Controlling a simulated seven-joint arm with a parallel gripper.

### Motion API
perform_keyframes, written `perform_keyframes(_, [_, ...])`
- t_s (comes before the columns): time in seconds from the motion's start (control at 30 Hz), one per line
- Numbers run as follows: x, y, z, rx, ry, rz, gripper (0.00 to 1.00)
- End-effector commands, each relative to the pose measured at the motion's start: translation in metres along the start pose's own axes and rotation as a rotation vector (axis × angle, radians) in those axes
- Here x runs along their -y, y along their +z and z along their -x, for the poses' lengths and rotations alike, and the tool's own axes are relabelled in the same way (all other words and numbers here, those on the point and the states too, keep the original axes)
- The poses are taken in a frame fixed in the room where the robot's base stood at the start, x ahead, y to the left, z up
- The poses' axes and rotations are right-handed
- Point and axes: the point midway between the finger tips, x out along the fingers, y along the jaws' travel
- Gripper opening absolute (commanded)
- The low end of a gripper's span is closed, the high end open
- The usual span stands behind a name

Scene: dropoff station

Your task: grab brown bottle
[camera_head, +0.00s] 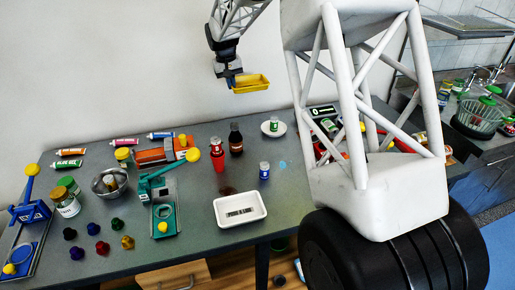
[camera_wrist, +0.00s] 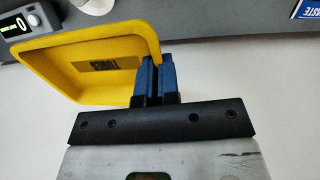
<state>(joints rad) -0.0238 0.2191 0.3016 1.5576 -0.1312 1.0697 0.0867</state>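The yellow tray (camera_wrist: 62,60) also fills the upper left of the wrist view. The brown bottle is not visible in the wrist view.
A teal device (camera_head: 165,222) and an orange machine (camera_head: 155,154) stand to the left.

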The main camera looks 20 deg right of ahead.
Motion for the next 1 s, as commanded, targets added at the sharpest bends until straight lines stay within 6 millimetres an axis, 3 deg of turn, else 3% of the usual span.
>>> perform_keyframes(0.17, [0.0, 0.006, 0.001, -0.001, 0.0, 0.0, 0.0])
perform_keyframes(0.37, [0.0, 0.026, 0.0, 0.0, 0.001, -0.001, 0.0])
perform_keyframes(1.0, [0.003, 0.157, -0.015, -0.001, 0.004, -0.001, 0.0])
